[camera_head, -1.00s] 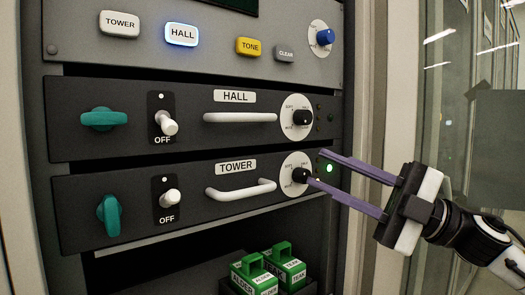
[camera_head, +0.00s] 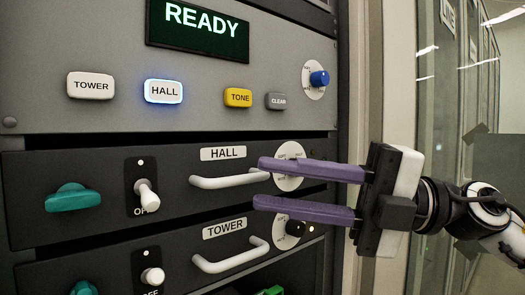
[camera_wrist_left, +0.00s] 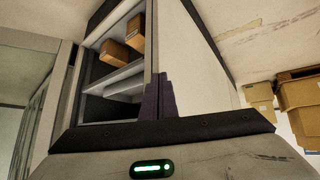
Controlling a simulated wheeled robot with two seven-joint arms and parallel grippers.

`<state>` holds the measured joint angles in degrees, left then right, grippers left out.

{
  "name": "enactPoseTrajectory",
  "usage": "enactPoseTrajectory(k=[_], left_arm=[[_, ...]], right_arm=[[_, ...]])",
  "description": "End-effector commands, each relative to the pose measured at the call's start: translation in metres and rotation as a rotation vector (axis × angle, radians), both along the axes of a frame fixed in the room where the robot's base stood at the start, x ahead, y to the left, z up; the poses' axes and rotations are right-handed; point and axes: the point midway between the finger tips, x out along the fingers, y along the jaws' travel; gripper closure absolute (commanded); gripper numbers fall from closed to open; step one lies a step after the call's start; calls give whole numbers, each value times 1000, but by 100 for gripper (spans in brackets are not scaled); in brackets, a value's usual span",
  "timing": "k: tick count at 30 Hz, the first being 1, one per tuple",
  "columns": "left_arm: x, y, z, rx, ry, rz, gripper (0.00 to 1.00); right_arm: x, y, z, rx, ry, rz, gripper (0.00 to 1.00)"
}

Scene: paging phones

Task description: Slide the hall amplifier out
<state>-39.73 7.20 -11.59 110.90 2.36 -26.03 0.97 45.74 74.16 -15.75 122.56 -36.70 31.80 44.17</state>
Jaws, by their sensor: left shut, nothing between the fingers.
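The hall amplifier (camera_head: 100,178) is a dark drawer front labelled HALL, seated in the rack. It has a teal knob (camera_head: 72,197) turned sideways, a white switch (camera_head: 147,194) marked OFF and a white bar handle (camera_head: 228,180). My right gripper (camera_head: 262,183) is open at the handle's right end. Its purple fingers are one above the other and partly cover the hall dial (camera_head: 289,181). I cannot tell whether they touch the handle. My left gripper (camera_wrist_left: 159,80) is shut and empty in the left wrist view, away from the rack front.
The tower amplifier (camera_head: 110,262) lies directly below with its own handle (camera_head: 232,256). Above is a panel with a lit HALL button (camera_head: 163,91) and a READY screen (camera_head: 198,27). The left wrist view shows shelves with cardboard boxes (camera_wrist_left: 115,53).

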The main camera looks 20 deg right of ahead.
Motion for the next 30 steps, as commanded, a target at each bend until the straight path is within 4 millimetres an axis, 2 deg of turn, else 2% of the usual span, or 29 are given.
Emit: enactPoseTrajectory(k=[1, 6, 17, 22, 23, 30], left_arm=[[1, 2, 8, 2, -2, 4, 100], [4, 11, 12, 12, -5, 11, 100], [5, 12, 12, 13, -8, 10, 100], [3, 10, 11, 12, -3, 8, 100], [2, 10, 10, 13, -2, 8, 100], [-1, 10, 9, 12, 5, 7, 100]], right_arm=[[2, 6, 6, 1, -2, 2, 72], [8, 19, 5, 1, 0, 1, 72], [11, 23, 3, 0, 1, 0, 72], [11, 23, 3, 1, 1, -1, 97], [11, 23, 3, 1, 1, -1, 100], [11, 22, 2, 0, 1, -1, 100]])
